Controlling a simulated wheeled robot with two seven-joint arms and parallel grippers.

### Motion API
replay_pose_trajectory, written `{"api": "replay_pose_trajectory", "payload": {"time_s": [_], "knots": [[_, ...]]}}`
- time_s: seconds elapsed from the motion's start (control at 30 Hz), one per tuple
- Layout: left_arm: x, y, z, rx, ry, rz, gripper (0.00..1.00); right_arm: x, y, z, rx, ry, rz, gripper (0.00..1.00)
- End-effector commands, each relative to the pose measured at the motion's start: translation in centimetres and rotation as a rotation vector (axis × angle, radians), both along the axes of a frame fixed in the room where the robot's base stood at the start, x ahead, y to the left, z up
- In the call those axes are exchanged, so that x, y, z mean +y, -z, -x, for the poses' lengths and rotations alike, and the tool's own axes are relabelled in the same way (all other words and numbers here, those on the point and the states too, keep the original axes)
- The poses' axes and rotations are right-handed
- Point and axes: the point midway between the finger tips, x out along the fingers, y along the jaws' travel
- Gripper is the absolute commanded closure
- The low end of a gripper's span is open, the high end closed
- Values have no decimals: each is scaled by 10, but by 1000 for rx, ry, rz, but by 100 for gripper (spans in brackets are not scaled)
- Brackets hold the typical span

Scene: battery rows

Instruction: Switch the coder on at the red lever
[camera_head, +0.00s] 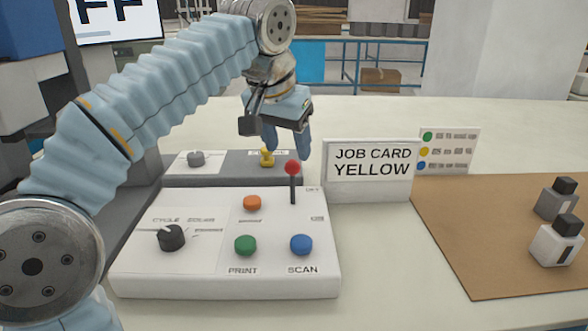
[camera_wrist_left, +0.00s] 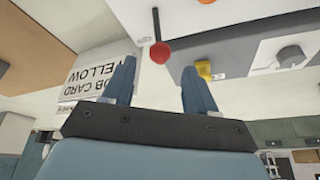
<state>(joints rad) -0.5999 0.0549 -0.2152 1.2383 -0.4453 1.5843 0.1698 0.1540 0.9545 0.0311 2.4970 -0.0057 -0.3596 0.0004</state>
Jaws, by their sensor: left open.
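The red lever (camera_head: 292,168) is a dark stem with a red ball on top. It stands upright at the back right of a white control panel (camera_head: 190,285), near an "OFF" label. In the left wrist view the red ball (camera_wrist_left: 160,52) lies beyond the fingertips, roughly between them. My left gripper (camera_head: 287,150) is open and empty, pointing down just behind and above the red ball, apart from it as far as I can tell. Its two fingers also show in the left wrist view (camera_wrist_left: 158,75). My right gripper is not in view.
The panel carries orange (camera_head: 252,202), green (camera_head: 245,245) and blue (camera_head: 301,244) buttons and a black knob (camera_head: 171,237). Behind stands a grey panel with a yellow switch (camera_head: 266,157). A "JOB CARD YELLOW" sign (camera_head: 370,186) stands close right. A brown mat (camera_head: 480,235) holds two bottles.

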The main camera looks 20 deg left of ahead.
Motion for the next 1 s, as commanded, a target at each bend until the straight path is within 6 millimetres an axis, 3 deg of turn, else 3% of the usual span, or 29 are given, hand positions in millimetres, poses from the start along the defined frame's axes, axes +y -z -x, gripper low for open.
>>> {"api": "replay_pose_trajectory", "payload": {"time_s": [0.1, 0.3, 0.7, 0.77, 1.0], "knots": [[0, 27, -10, 3, 0, -1, 43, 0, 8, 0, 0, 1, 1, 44], [0, 54, -22, 1, 0, 0, 43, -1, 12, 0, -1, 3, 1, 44], [0, 63, -26, -1, 1, 0, 43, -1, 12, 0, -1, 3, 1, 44], [0, 62, -26, -1, 1, 0, 49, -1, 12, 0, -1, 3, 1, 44], [0, 62, -26, -1, 1, 0, 86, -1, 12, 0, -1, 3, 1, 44]]}}
